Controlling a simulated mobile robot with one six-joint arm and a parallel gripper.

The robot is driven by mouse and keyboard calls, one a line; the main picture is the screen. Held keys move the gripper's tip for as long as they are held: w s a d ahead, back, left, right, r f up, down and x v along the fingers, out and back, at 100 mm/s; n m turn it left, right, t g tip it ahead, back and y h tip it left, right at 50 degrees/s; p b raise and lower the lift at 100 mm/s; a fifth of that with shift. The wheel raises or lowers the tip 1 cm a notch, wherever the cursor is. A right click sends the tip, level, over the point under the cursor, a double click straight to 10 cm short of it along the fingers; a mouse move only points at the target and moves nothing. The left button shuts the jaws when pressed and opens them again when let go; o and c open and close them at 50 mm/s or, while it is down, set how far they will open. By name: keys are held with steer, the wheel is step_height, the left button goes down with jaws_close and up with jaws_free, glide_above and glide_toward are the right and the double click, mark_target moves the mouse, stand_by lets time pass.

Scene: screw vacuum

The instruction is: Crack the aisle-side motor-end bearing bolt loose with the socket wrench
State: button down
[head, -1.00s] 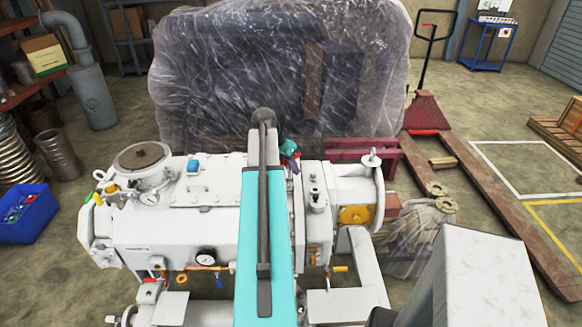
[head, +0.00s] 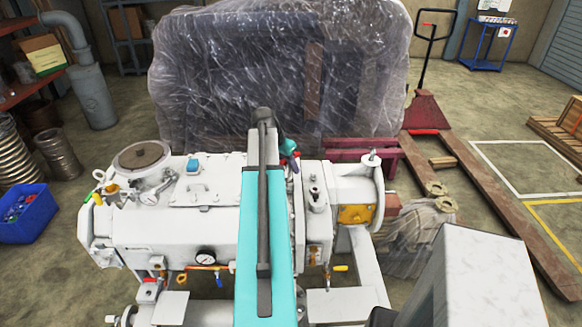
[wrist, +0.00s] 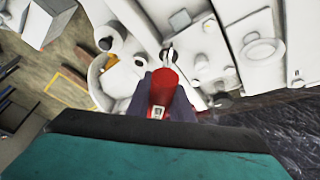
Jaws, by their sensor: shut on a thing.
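In the wrist view my gripper (wrist: 163,92) is shut on a red cylindrical tool (wrist: 162,84), which I take to be the socket wrench. Its short metal end points away from me at the white pump (wrist: 215,95), close to a dark round recess or bolt head. I cannot tell whether the end is seated on a bolt. In the head view the white pump (head: 180,222) fills the middle, with its motor end (head: 355,195) on the right. My turquoise arm hides part of it, and only a bit of red shows past my wrist. The bearing bolt cannot be made out.
A plastic-wrapped bulk (head: 270,80) stands right behind the pump. A pallet jack (head: 424,108) and long reddish beams lie to the right. A blue crate (head: 27,212) sits on the floor at left.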

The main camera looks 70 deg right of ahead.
steer(key=shift+f+b, duration=0.4)
steer(key=shift+f, duration=0.2)
stand_by(0.7)
steer(key=shift+d+n+t+h, duration=0.1)
steer(key=shift+n+t+h, duration=0.3)
steer(key=shift+n, duration=1)
steer(key=shift+r, duration=0.1)
steer(key=shift+w+r+p, duration=0.1)
steer(key=shift+r+p, duration=1.3)
steer(key=shift+r, duration=1.05)
